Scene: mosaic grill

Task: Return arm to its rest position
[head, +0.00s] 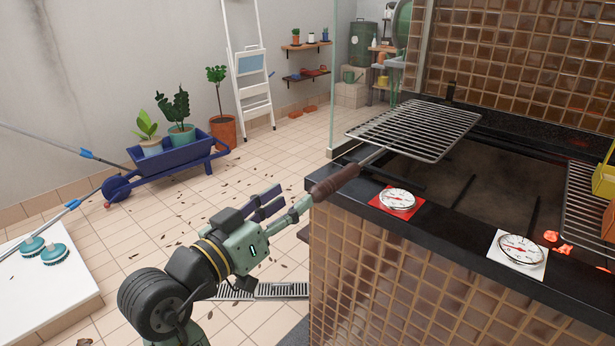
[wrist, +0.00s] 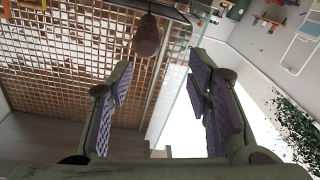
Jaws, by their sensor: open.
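My arm reaches up from the bottom of the head view. My gripper (head: 284,203) is at the left front corner of the grill counter, just left of a brown wooden handle (head: 336,180). The handle belongs to a wire grill grate (head: 415,130) that rests over the counter's edge, its handle sticking out past the corner. In the wrist view my gripper (wrist: 160,80) has its two purple-padded fingers wide apart with nothing between them. The handle (wrist: 147,38) shows beyond the fingertips, apart from them.
The tiled counter (head: 375,270) stands close on the right. Two dial gauges (head: 397,199) (head: 520,250) lie on its front edge. A blue wheelbarrow (head: 170,162) with potted plants stands at the left back, and a white platform (head: 45,275) at the far left. The floor between is mostly free.

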